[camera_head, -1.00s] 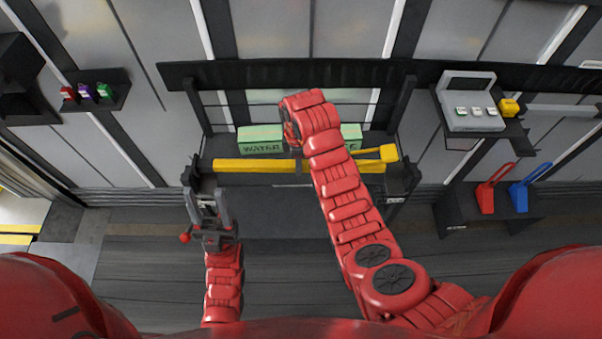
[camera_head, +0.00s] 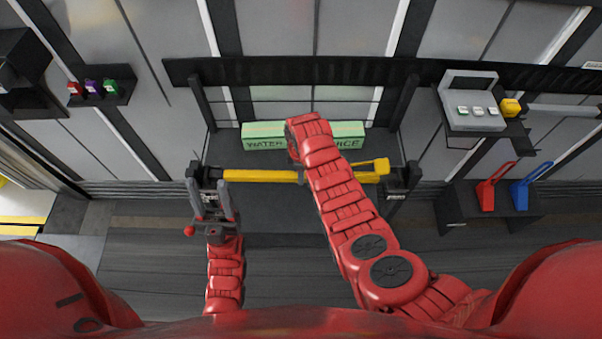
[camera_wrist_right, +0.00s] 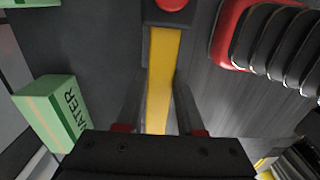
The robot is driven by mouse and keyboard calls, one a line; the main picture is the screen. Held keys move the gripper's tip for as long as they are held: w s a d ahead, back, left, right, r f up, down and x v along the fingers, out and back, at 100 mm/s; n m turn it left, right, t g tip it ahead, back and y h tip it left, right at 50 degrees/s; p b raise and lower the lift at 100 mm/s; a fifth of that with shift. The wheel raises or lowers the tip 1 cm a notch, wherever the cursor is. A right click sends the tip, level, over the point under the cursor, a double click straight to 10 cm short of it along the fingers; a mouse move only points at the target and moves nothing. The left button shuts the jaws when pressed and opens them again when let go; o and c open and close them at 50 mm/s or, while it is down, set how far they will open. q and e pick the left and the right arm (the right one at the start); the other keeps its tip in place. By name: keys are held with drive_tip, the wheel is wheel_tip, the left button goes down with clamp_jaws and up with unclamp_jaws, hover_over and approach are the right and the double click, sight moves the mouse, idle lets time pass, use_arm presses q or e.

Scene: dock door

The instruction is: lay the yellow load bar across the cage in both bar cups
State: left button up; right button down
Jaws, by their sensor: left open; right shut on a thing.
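The yellow load bar (camera_head: 260,175) lies level across the front of the dark cage in the head view, spanning most of the gap between its two sides. Its left end is near the left bar cup area (camera_head: 207,172), and its right end near the right one (camera_head: 400,178). I cannot tell whether either end is seated. My right gripper (camera_wrist_right: 158,112) is shut on the bar (camera_wrist_right: 162,70), which runs between its fingers in the wrist view; my forearm hides it in the head view. My left gripper (camera_head: 213,198) is open and empty in front of the cage's left side.
Green WATER boxes (camera_head: 265,135) stand in the cage behind the bar. A shelf with small red, purple and green items (camera_head: 92,88) is at left. A grey device panel (camera_head: 470,108) and a dark stand with red and blue pieces (camera_head: 490,198) are at right.

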drive_tip(key=shift+f, duration=0.35)
drive_tip(key=shift+f, duration=0.2)
drive_tip(key=c, duration=0.5)
unclamp_jaws()
